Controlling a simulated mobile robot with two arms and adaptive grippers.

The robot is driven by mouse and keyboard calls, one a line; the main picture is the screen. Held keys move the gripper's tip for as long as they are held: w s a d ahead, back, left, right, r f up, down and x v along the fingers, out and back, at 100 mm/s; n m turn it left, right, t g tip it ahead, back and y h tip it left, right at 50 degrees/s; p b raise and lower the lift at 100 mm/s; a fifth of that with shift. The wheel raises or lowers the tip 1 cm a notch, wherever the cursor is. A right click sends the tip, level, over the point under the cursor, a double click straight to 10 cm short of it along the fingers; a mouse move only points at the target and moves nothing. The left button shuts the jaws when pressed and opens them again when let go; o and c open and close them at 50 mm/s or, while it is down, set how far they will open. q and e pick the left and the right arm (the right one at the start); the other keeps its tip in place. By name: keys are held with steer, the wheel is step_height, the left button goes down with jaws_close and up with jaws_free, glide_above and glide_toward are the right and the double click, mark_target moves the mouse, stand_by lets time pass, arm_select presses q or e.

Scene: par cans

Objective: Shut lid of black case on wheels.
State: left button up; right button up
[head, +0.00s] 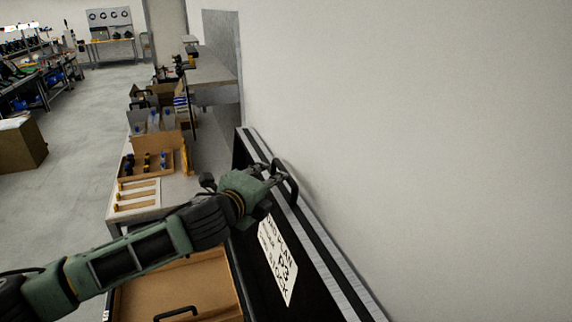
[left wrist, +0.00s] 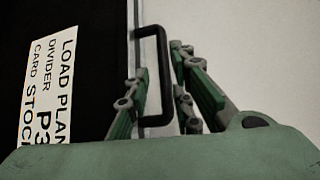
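The black case's lid (head: 262,262) stands raised along the wall, with silver edging and a white paper label (head: 278,260) on its inner face. The label (left wrist: 48,90) also shows in the left wrist view. A black handle (head: 291,186) sits on the lid's edge. My left gripper (head: 279,172) is at this handle. In the left wrist view, the fingers of the left gripper (left wrist: 160,82) are apart, with the handle (left wrist: 168,75) between them. I cannot tell whether they touch it. The case's wood-coloured inside (head: 185,285) shows below my arm. The wheels are hidden. My right gripper is not in view.
A bench (head: 188,187) with trays of small parts stands just beyond the case. The white wall (head: 420,130) is close behind the lid on the right. A brown box (head: 20,145) stands at far left, with open floor (head: 85,125) between.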

mark_target(277, 188)
arm_select(q)
steer(key=shift+w+d+r+p, duration=0.15)
steer(key=shift+w+d+p, duration=0.25)
steer(key=shift+w+p, duration=0.45)
steer(key=x, duration=0.3)
steer(key=shift+d+f+p, duration=0.15)
steer(key=shift+f+p, duration=0.1)
steer(key=shift+p, duration=0.1)
steer(key=shift+w+f, duration=0.1)
steer(key=shift+w, duration=0.35)
steer(key=shift+w+d, duration=0.1)
steer(key=c, duration=0.3)
steer(key=shift+f, duration=0.1)
jaws_close()
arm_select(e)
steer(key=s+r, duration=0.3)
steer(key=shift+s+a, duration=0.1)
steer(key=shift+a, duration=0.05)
